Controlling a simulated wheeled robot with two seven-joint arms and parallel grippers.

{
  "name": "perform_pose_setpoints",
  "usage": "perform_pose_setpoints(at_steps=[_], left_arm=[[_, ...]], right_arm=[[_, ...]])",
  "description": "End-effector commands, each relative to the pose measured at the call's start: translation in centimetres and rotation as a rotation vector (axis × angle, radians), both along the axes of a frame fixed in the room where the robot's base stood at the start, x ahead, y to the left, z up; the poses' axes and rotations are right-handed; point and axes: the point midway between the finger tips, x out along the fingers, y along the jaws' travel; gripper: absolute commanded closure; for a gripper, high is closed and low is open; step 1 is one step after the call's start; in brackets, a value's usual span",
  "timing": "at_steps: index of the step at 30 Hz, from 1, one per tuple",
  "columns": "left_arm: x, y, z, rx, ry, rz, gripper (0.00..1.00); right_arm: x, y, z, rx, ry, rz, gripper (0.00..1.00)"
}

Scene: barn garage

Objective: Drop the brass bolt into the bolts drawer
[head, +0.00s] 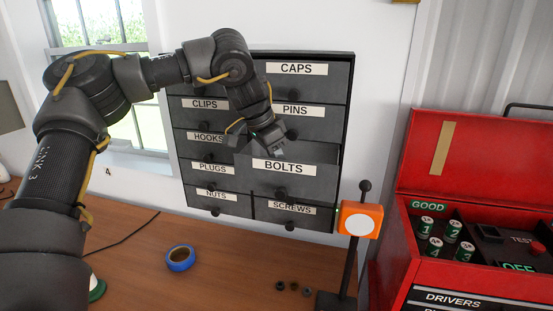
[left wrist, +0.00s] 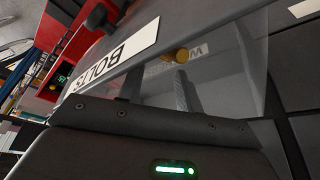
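The bolts drawer (head: 285,178) is pulled out of the dark cabinet, with its white BOLTS label facing me. My left gripper (head: 278,151) points down over the open top of this drawer, behind its front. The bolt is not distinct in the head view. My right gripper is not in view.
The cabinet's other drawers, such as CAPS (head: 297,82) and SCREWS (head: 292,218), look shut. Blue tape (head: 180,258) and several small dark pieces lie on the bench (head: 225,280). An orange device (head: 360,219) and a red toolbox (head: 470,160) stand to the right.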

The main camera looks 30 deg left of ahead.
Motion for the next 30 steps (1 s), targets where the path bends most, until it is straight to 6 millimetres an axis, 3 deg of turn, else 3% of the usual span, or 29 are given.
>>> perform_pose_setpoints(at_steps=[4, 8, 10, 16, 22, 30], left_arm=[[0.0, 0.0, 0.4, 0.001, -0.001, 0.000, 0.65], [0.0, 0.0, 2.1, 0.001, -0.003, 0.000, 0.65], [-0.4, 0.3, 2.3, -0.001, -0.006, 0.001, 0.65], [-1.9, 1.2, 6.6, -0.002, -0.006, 0.002, 0.65], [-3.1, 2.1, 10.5, 0.002, -0.005, 0.002, 0.65], [-3.8, 2.6, 12.3, 0.000, -0.001, 0.000, 0.65]], right_arm=[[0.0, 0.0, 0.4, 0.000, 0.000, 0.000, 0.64], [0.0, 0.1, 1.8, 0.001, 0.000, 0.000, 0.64], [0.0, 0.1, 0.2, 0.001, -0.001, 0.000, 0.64], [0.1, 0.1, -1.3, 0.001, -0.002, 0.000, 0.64], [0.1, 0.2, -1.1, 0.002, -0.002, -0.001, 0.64], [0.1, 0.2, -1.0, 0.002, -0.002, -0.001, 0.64]])
